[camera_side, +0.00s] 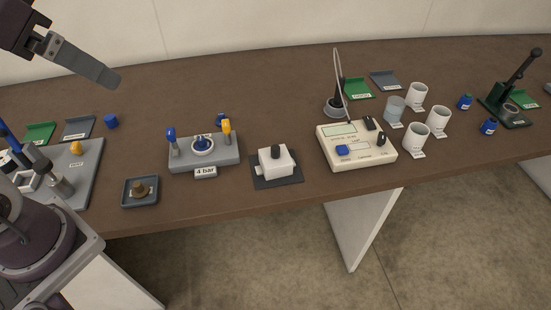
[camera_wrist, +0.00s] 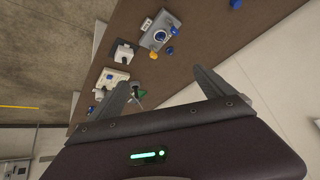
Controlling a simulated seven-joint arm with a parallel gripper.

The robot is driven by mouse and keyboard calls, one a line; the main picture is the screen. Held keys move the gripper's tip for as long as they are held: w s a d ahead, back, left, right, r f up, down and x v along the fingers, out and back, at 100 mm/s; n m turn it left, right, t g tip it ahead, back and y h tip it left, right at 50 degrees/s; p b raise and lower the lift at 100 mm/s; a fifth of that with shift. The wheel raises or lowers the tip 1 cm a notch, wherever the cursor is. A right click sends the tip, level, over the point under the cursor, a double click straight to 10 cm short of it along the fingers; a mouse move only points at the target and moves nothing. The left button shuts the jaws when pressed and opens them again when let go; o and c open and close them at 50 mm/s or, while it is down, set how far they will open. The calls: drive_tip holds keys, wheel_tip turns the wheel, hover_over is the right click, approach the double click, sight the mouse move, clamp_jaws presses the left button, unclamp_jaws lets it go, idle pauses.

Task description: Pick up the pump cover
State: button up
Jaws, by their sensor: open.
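The thing that looks most like the pump cover is a white box (camera_side: 277,165) with a black knob on top, on a dark square mat (camera_side: 290,182) near the table's front edge. It also shows small in the wrist view, as a white box (camera_wrist: 124,54). My gripper (camera_side: 112,80) is high at the upper left in the side view, well away from the box. In the wrist view its two fingers (camera_wrist: 167,80) stand wide apart with nothing between them.
Left of the box is a grey block (camera_side: 225,160) with blue and yellow handles and a "4 bar" label. Right of it is a beige console (camera_side: 355,150). A small tray (camera_side: 128,200) holds a brass part. White cups (camera_side: 416,138) stand farther right. The table's back middle is clear.

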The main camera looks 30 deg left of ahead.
drive_tip(key=w+a+r+m+t, duration=0.1)
drive_tip(key=w+r+t, duration=0.2)
drive_tip(key=w, duration=0.7)
drive_tip(key=w+a+r+m+t, duration=0.2)
drive_tip(key=w+r+t, duration=0.15)
drive_tip(key=w, duration=0.75)
drive_tip(key=m+g+h, duration=0.3)
drive_tip(key=m+h, duration=0.3)
drive_tip(key=h, duration=0.4)
hover_over(266, 158)
drive_tip(key=s+a, duration=0.3)
wheel_tip(266, 158, down, 8)
drive_tip(key=f, duration=3.3)
drive_tip(key=shift+w+a+f, duration=0.1)
drive_tip(key=shift+w+f, duration=0.25)
drive_tip(key=shift+f, duration=0.15)
drive_tip(key=x, duration=0.4)
drive_tip(key=d+x, duration=0.1)
drive_tip(key=x, duration=0.1)
drive_tip(key=shift+d, duration=0.2)
drive_tip(key=c, duration=1.5)
